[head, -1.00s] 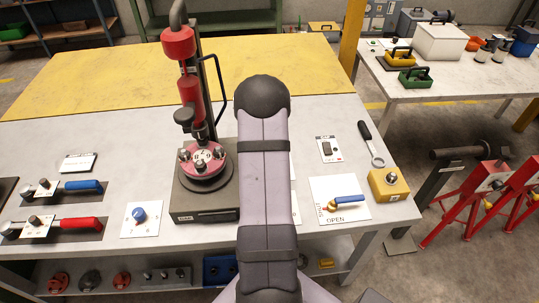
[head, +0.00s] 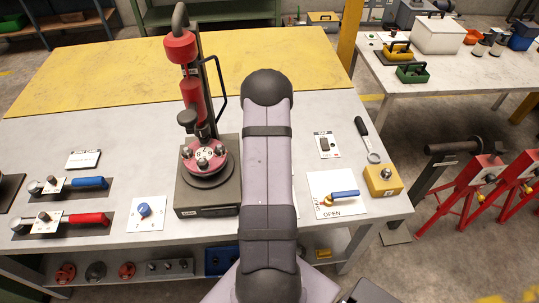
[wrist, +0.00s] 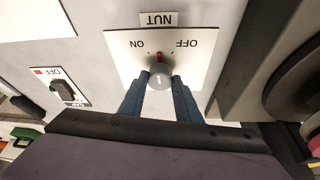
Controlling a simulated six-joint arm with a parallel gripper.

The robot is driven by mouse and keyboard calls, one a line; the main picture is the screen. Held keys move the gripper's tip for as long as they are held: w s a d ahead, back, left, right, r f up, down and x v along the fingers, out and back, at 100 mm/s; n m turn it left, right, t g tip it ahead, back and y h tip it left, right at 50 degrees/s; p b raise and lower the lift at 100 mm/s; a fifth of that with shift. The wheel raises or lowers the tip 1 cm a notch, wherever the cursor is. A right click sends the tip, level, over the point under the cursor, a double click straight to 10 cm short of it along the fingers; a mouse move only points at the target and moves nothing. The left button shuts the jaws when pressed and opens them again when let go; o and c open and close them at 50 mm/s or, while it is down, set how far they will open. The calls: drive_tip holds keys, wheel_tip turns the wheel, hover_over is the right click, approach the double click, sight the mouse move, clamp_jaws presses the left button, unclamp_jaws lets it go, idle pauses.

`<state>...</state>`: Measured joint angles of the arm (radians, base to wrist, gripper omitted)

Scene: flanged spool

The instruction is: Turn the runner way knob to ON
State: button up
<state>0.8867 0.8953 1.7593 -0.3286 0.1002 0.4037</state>
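The knob (wrist: 159,78) is grey and round, on a white plate (wrist: 122,45) marked ON at left and OFF at right in the wrist view, both upside down. A red mark on it sits at the top, roughly between the two words. A small label plate (wrist: 158,19) above it reads upside down, and I cannot make it out surely. My gripper (wrist: 161,82) has its two blue fingers apart, one on each side of the knob's near side. I cannot tell whether they press on it. In the head view my arm hides the knob and the gripper.
An OFF-marked rocker switch (wrist: 67,91) lies left of the knob in the wrist view. In the head view a dark-based machine with a red flanged piece (head: 205,154) stands left of my arm. A blue-handled valve marked OPEN (head: 343,195) lies right.

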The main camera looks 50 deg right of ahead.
drive_tip(key=o, duration=0.4)
drive_tip(key=shift+b+v, duration=0.8)
drive_tip(key=shift+v, duration=2.9)
